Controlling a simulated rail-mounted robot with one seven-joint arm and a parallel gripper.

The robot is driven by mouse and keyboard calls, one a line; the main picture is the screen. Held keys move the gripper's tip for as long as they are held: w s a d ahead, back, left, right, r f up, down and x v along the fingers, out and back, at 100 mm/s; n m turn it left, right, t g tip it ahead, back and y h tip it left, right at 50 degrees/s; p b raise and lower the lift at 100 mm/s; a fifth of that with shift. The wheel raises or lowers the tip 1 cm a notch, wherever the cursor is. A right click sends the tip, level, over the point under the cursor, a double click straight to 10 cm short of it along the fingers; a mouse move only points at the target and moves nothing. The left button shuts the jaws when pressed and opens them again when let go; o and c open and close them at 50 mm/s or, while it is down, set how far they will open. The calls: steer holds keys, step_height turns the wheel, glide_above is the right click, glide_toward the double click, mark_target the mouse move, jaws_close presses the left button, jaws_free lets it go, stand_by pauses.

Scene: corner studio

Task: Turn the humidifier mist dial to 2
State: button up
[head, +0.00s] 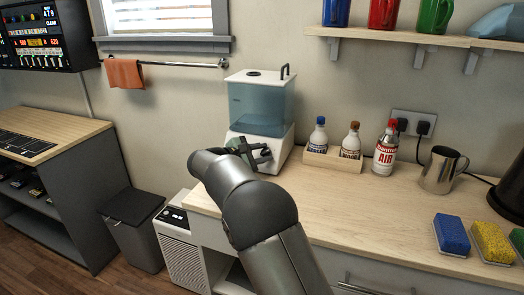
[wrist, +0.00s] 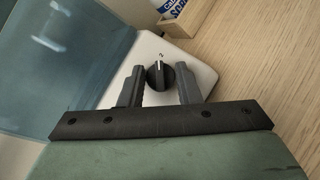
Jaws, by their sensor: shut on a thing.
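The humidifier (head: 262,108) stands at the back left of the counter, with a translucent blue tank, a white lid and a white base. Its base (wrist: 200,74) also shows in the wrist view. The round black mist dial (wrist: 160,77) has a white pointer line, which lines up with or very near the printed "2". My gripper (wrist: 159,84) has one finger on each side of the dial and is shut on it. In the head view my gripper (head: 254,153) is at the front of the humidifier base and hides the dial. Other dial marks are not visible.
Sponges (head: 452,234) lie at the right. The counter's middle (head: 350,205) is clear. A shelf (head: 400,37) with mugs hangs above.

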steer(key=shift+m+g, duration=0.4)
steer(key=shift+m, duration=0.3)
steer(key=shift+p, duration=0.3)
steer(key=o, duration=1)
steer(key=shift+c, duration=0.2)
steer(key=v, duration=1.7)
steer(key=shift+a+p, duration=0.35)
steer(key=shift+p, duration=0.1)
